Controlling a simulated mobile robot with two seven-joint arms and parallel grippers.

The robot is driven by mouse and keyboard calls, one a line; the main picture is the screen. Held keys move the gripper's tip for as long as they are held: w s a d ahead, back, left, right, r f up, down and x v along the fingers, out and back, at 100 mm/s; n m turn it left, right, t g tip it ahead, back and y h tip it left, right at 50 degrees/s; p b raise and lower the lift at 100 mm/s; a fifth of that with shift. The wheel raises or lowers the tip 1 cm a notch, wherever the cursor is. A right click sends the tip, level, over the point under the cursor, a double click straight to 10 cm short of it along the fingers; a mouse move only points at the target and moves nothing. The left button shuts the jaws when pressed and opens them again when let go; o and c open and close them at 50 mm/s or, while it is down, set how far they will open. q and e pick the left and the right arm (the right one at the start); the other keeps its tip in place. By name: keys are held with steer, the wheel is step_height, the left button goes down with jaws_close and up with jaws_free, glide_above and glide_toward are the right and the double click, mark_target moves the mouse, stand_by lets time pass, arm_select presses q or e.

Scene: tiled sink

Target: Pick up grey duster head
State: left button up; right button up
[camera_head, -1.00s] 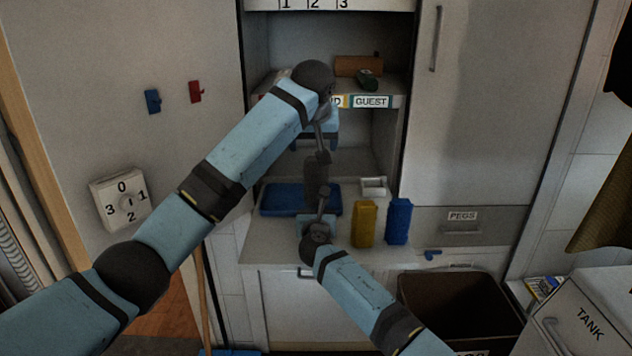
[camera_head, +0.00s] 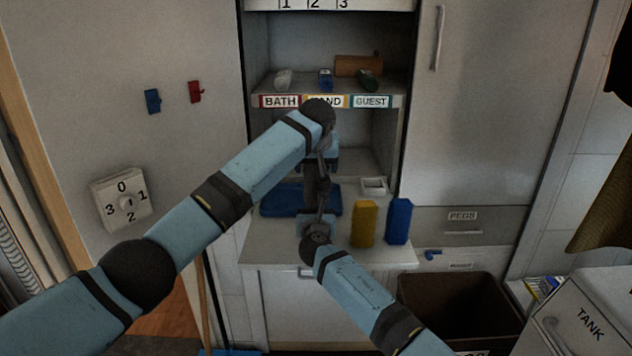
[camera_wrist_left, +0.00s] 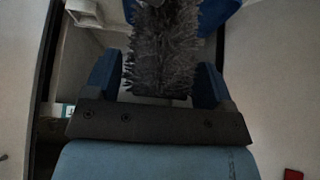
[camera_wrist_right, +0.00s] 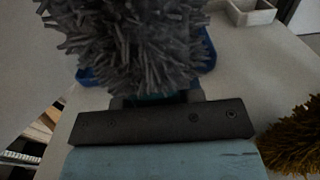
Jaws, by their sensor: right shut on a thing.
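The grey duster head (camera_head: 312,188) is upright above the counter, between my two grippers. My right gripper (camera_head: 316,216) is shut on its lower part. In the right wrist view the shaggy grey fibres (camera_wrist_right: 130,45) fill the space ahead of the palm and hide the fingertips. My left gripper (camera_head: 319,166) is above, pointing down over the top of the duster head. In the left wrist view its two blue fingers stand apart, one on each side of the grey fibres (camera_wrist_left: 162,55). It is open, and contact cannot be told.
A blue tray (camera_head: 275,199) lies behind the duster head. A yellow duster head (camera_head: 364,223) and a blue one (camera_head: 398,221) stand to the right. A small white box (camera_head: 373,186) sits behind them. The labelled shelf (camera_head: 390,88) is above. A brown bin (camera_head: 460,300) is lower right.

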arm_select(q)
steer(key=c, duration=1)
steer(key=shift+o, duration=0.2)
step_height(320, 180, up, 18)
arm_select(e)
steer(key=o, duration=1.1)
